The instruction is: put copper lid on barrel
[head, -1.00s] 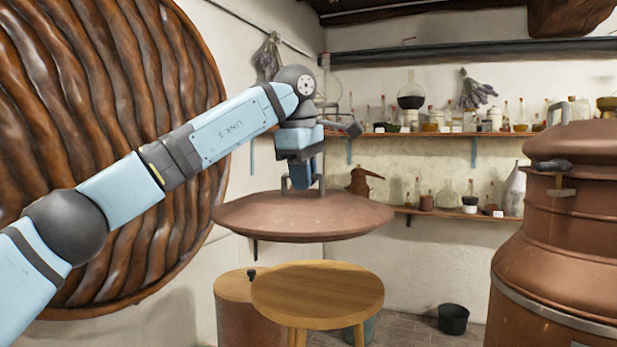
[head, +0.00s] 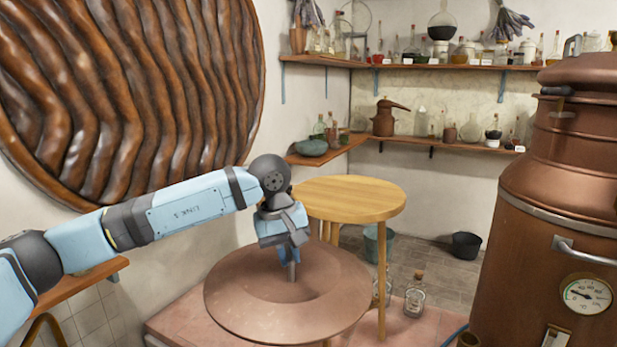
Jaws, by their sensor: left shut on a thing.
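The copper lid (head: 235,300) is a wide, shallow, reddish-brown disc in the lower middle of the head view. My left gripper (head: 291,268) is above its centre and shut on the lid's handle, which it mostly hides. The lid hangs about level, in front of the round wooden table. No barrel shows clearly beneath the lid; the lid covers that area. A large copper vessel (head: 575,190) with a dial stands at the right, apart from the lid. My right gripper is not in view.
The round wooden table (head: 352,196) stands just behind the lid. Glass bottles (head: 414,297) stand on the pink ledge (head: 180,322) near its legs. A black bucket (head: 466,245) is on the floor farther back. Shelves (head: 450,146) with glassware line the walls.

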